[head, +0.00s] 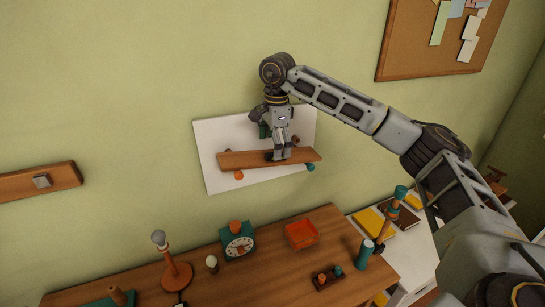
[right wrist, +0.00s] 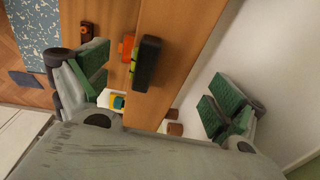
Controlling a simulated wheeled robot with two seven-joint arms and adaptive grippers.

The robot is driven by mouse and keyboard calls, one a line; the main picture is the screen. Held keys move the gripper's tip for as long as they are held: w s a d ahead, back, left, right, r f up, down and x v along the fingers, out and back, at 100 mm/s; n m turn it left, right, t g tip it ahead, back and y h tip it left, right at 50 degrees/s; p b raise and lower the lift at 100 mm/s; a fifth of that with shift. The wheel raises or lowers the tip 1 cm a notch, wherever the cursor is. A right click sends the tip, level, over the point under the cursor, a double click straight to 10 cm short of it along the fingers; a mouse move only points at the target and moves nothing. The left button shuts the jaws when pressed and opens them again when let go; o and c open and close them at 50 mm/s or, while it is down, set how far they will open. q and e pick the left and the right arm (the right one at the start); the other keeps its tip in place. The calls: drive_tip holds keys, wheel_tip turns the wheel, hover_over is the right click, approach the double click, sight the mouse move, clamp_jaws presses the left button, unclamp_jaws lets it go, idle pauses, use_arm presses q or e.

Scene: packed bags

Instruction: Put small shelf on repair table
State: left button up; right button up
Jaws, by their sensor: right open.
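The small shelf (head: 235,160) is a brown wooden board in front of a white panel (head: 215,135) on the green wall, with orange and teal round parts near it. My right gripper (head: 277,148) is at the board's middle, pointing down. In the right wrist view the open green-padded fingers (right wrist: 155,90) stand apart on either side of a wooden board (right wrist: 180,55), likely the shelf. Whether either pad touches it, I cannot tell. The repair table (head: 215,280) is the wooden table below. My left gripper is not in view.
On the table stand a teal dial device (head: 237,240), an orange tray (head: 301,233), a lamp-like stand (head: 176,272), a bulb (head: 212,263) and a small dark block (head: 327,277). A corkboard (head: 410,50) hangs upper right; a wooden rail (head: 40,182) is at left.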

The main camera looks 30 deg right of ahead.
drive_tip(key=shift+w+f, duration=0.15)
drive_tip(key=shift+f, duration=0.7)
drive_tip(key=shift+w+f, duration=0.15)
drive_tip(key=shift+f, duration=0.65)
drive_tip(key=shift+c, duration=0.2)
drive_tip(key=c, duration=1.3)
drive_tip(key=shift+r, duration=0.15)
wheel_tip(320, 180, up, 18)
